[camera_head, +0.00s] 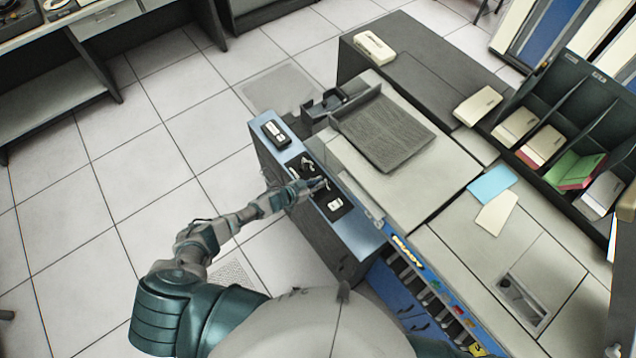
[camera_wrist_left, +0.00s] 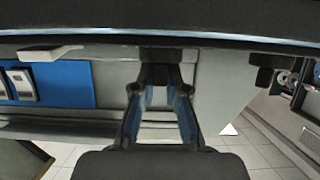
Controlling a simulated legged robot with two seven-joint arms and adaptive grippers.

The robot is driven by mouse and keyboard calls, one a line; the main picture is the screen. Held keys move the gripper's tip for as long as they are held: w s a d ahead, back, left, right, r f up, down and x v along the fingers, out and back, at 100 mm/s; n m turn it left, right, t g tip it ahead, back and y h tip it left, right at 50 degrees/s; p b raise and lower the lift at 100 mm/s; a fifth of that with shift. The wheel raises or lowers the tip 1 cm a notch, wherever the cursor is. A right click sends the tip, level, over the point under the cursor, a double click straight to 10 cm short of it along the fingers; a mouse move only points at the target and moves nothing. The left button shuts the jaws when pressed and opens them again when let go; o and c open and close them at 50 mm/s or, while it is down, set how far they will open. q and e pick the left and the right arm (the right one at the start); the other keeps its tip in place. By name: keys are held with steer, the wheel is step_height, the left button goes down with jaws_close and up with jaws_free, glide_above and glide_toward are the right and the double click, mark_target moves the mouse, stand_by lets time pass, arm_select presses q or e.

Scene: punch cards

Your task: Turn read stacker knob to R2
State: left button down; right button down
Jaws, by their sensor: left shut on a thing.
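The card reader's blue-edged control panel (camera_head: 352,232) runs along the near side of the machine, with dark control plates set into it. My left gripper (camera_head: 318,184) reaches over the panel's middle from the left. In the left wrist view the two fingers (camera_wrist_left: 161,76) are closed against a dark knob-like piece (camera_wrist_left: 161,54) on the panel, which I take to be the stacker knob. The fingers and the small scale hide its markings, so I cannot read its setting. My right gripper is not in view.
A black-and-white control plate (camera_head: 276,132) and a dark plate with a white label (camera_head: 335,204) flank the gripper. A dark ribbed tray (camera_head: 382,130) lies on the machine's top. A black card rack (camera_head: 560,112) stands at the right. The tiled floor (camera_head: 140,150) at left is open.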

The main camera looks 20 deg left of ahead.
arm_select(q)
steer(key=c, duration=1.2)
jaws_free()
steer(key=v, duration=1.2)
steer(key=shift+f, duration=0.2)
